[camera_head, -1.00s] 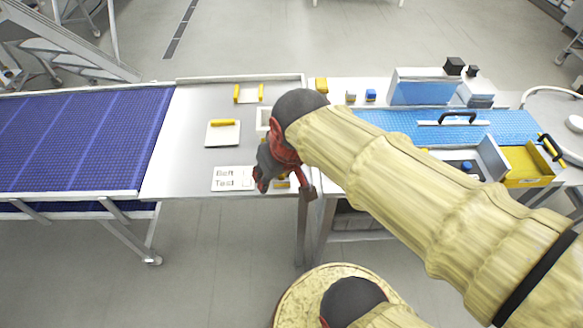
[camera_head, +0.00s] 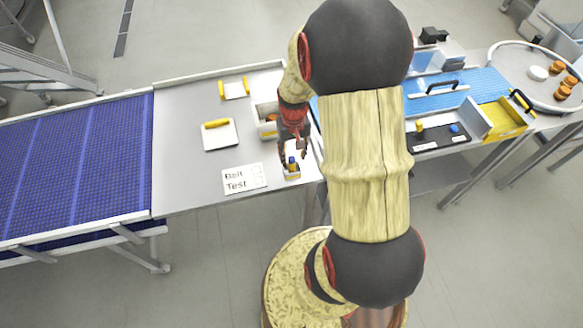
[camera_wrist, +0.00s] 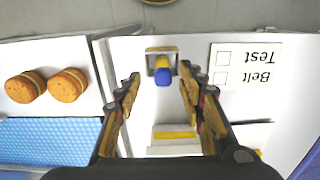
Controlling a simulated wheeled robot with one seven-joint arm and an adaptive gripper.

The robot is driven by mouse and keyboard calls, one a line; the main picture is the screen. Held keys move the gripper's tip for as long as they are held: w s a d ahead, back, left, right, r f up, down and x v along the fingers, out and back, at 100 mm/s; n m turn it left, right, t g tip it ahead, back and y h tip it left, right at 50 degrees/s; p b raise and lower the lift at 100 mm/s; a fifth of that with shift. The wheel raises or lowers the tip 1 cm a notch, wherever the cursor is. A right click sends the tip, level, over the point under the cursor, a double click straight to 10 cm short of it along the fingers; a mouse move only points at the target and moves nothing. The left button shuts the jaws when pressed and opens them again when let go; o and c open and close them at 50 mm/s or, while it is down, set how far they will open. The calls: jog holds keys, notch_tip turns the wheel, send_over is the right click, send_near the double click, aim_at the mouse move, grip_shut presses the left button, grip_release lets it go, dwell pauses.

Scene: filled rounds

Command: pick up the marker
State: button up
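The marker, with a blue cap and a yellow-orange part (camera_head: 292,163), stands in a small white and yellow holder (camera_head: 292,176) near the front right of the grey table. In the wrist view the marker (camera_wrist: 162,75) lies between my fingers, its blue cap toward the camera, in front of the holder's frame (camera_wrist: 148,58). My gripper (camera_head: 297,146) is just above and behind the marker in the head view. In the wrist view my gripper (camera_wrist: 159,80) is open, with a finger on each side of the marker and visible gaps. Nothing is held.
A "Belt Test" card (camera_head: 244,179) lies left of the holder. A white bin (camera_head: 264,112) with orange items is behind it. A pad with a yellow bar (camera_head: 221,136) lies further left, near the blue belt (camera_head: 75,160). A blue mat (camera_head: 440,95) and yellow bin (camera_head: 503,119) are right.

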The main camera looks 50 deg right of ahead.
aim_at(292, 166)
notch_tip(292, 166, down, 5)
jog(key=shift+w+a+r, duration=0.15)
jog(key=shift+c, duration=0.5)
grip_shut()
